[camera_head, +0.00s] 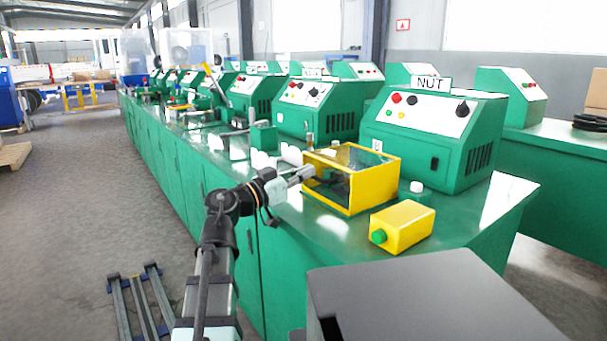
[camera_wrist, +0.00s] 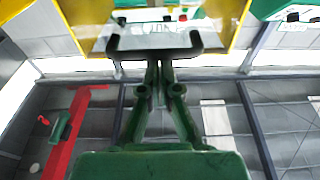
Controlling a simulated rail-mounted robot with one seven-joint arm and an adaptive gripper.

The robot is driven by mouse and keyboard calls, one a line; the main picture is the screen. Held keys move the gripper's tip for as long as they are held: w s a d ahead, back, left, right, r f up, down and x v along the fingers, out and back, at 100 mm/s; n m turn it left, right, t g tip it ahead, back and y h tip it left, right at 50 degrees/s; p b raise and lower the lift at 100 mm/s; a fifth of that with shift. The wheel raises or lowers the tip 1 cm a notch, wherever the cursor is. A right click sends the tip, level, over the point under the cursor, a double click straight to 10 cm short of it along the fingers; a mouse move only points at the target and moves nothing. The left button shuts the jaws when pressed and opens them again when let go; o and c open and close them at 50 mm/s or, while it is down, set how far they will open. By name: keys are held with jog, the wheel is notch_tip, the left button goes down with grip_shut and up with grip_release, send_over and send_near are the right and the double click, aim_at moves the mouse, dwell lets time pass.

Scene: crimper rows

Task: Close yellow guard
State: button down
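The yellow guard (camera_head: 372,190) is a yellow-framed box with clear panels on the green bench, in front of the machine marked NUT. My gripper (camera_head: 308,171) reaches its left side in the head view. In the wrist view the guard's yellow frame (camera_wrist: 88,25) spans the top, with a dark U-shaped bar (camera_wrist: 128,52), like a handle, across the middle. My gripper (camera_wrist: 158,66) has its fingers drawn together there, with their tips at the middle of this bar. I cannot tell whether they touch it. The exact tilt of the guard is unclear.
A yellow box with a green button (camera_head: 402,226) stands on the bench (camera_head: 330,226) right of the guard. The NUT machine (camera_head: 450,150) is behind. More green machines run back along the row. The floor (camera_head: 90,190) left of the bench is mostly clear.

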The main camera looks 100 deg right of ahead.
jog(key=shift+w+a+f, duration=0.1)
jog(key=shift+a+f, duration=0.15)
jog(key=shift+f, duration=0.65)
notch_tip(320, 180, up, 6)
jog(key=p, duration=0.2)
jog(key=w+a+f+p, duration=0.1)
jog(key=w+a+f, duration=0.3)
jog(key=w, duration=0.4)
jog(key=shift+w+f, duration=0.25)
jog(key=shift+f, duration=0.45)
